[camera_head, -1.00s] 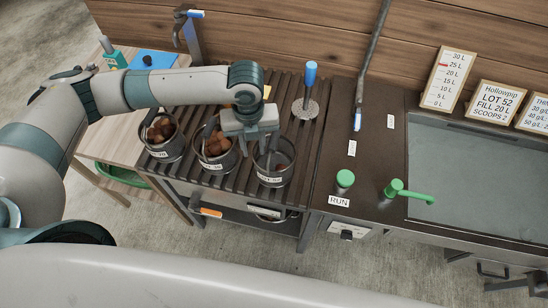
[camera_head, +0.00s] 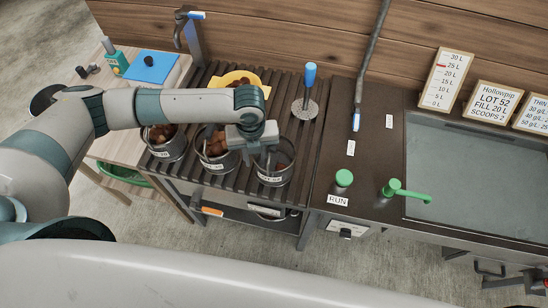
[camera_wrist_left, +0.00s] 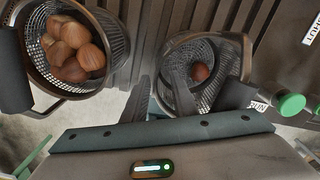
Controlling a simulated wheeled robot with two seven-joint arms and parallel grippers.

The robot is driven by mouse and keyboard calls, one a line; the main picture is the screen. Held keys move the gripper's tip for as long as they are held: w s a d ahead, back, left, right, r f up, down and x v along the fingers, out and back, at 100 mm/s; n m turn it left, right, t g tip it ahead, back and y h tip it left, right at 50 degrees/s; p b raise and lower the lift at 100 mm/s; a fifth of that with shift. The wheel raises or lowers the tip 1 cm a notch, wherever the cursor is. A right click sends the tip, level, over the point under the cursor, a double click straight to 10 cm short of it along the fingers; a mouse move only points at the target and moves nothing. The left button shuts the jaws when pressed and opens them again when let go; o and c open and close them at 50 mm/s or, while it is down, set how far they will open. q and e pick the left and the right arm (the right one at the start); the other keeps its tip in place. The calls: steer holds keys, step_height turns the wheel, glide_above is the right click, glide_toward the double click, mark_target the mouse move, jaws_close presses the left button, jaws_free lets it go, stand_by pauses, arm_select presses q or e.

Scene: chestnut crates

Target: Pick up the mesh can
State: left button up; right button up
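Three dark metal cans with white labels stand in a row on the slatted rack; the wrist view shows mesh inside them. The right can (camera_head: 287,172) holds little, and one chestnut shows in its bottom in the left wrist view (camera_wrist_left: 230,62). The middle can (camera_head: 222,167) and the left can (camera_head: 170,152) hold several chestnuts. My left gripper (camera_head: 262,148) is at the right can's top, on its left side. Its fingers are apart in the wrist view (camera_wrist_left: 162,88), one over the can's opening and one beside its left wall. Contact cannot be told. My right gripper is out of view.
A mesh skimmer with a blue handle (camera_head: 309,80) stands behind the cans. A green button (camera_head: 344,177), a green tap (camera_head: 405,192) and a grey basin (camera_head: 480,170) lie to the right.

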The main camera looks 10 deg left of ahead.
arm_select(q)
jaws_close()
stand_by(1.4)
